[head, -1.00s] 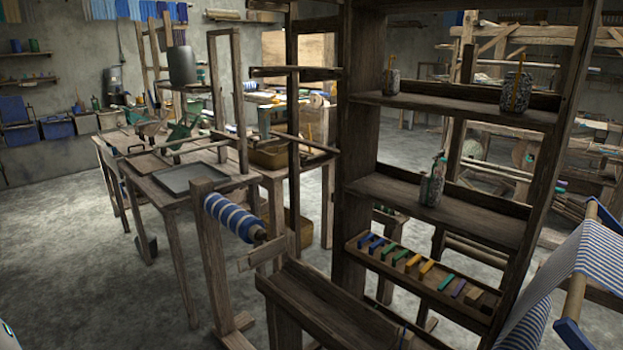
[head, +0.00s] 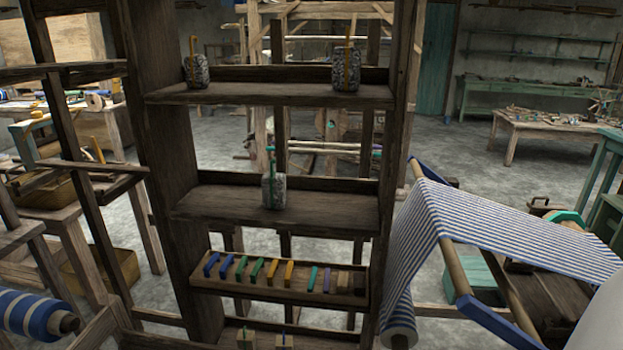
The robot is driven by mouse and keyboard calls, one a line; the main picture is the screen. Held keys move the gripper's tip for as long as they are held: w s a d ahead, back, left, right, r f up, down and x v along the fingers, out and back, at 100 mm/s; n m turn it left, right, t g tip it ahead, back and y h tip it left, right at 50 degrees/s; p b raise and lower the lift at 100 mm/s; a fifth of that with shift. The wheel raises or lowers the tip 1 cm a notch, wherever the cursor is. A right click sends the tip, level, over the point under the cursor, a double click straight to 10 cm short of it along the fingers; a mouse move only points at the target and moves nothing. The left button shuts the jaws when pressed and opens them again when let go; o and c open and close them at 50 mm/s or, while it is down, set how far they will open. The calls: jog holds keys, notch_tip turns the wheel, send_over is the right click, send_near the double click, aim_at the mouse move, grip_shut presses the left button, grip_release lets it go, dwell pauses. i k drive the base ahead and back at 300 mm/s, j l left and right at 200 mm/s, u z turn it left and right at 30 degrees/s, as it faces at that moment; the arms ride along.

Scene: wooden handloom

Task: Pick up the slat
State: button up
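I cannot make out for sure which thing is the slat. A row of small upright coloured pieces, blue, green, yellow, teal, purple and brown, stands in a long wooden tray (head: 283,290) on a lower level of the dark wooden shelf (head: 160,150). My gripper is not in view.
Speckled jars (head: 345,70) stand on the top board, and another (head: 273,188) on the middle board. Striped cloth (head: 500,232) stretches over a wooden frame at right. A blue-striped roll (head: 30,314) is at lower left. Open floor (head: 450,165) lies behind.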

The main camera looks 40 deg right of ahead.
aim_at(99, 167)
jog(key=z, duration=2)
jog(key=j+z, duration=0.1)
jog(key=z, duration=0.25)
jog(key=j+z, duration=0.1)
jog(key=z, duration=0.2)
jog(key=k+j+z, duration=0.1)
jog(key=z, duration=0.25)
jog(key=k+j, duration=0.45)
jog(key=j, duration=0.15)
